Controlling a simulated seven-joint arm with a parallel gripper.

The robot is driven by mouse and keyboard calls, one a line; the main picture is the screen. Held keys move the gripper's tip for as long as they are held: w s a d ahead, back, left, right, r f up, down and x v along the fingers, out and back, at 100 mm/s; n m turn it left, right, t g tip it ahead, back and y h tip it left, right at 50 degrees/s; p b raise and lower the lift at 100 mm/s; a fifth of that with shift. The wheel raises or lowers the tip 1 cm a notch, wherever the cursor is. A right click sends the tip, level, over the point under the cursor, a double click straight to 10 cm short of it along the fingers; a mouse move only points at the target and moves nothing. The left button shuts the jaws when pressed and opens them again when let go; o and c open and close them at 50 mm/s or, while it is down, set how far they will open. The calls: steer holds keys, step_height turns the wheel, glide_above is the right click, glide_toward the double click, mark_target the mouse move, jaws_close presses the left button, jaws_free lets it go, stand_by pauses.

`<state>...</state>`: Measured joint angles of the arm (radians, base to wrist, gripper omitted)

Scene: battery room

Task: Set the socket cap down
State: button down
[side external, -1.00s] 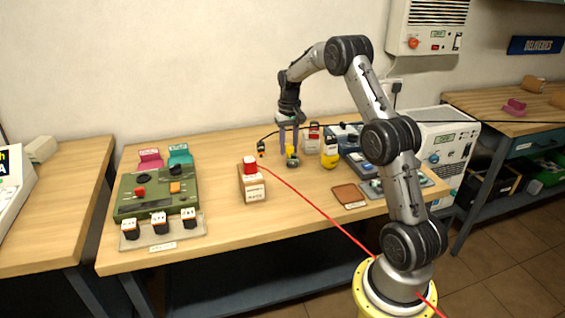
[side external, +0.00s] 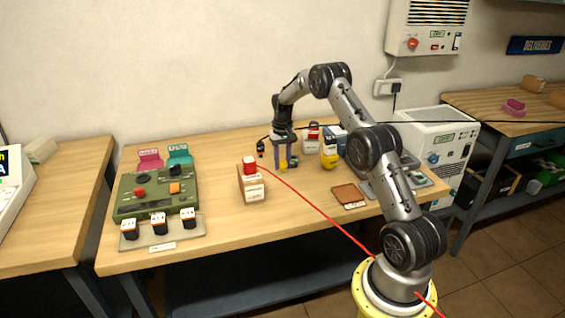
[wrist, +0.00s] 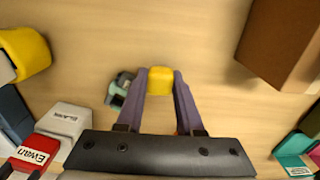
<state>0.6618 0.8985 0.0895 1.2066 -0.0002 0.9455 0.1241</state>
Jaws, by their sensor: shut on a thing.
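The socket cap (wrist: 160,80) is a small yellow block between my gripper's two purple fingertips (wrist: 160,84) in the wrist view. My gripper (side external: 281,162) is shut on it, and the yellow cap (side external: 283,169) shows low at the fingertips in the side view. It is at or just above the wooden tabletop; I cannot tell whether it touches. A small grey-green socket piece (wrist: 120,88) with dark parts stands just beside the left finger, apart from the cap. It also shows right of the fingers in the side view (side external: 293,161).
A brown block with a red top (side external: 252,184) stands left of my gripper. A yellow bottle-like object (side external: 329,158) and red-white tag (side external: 313,138) stand to the right. A red cord (side external: 310,203) crosses the table (side external: 225,235). Bare wood surrounds the cap's front.

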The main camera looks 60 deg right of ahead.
steer(key=shift+f, duration=0.15)
steer(key=c, duration=0.5)
jaws_free()
steer(key=shift+c, duration=0.2)
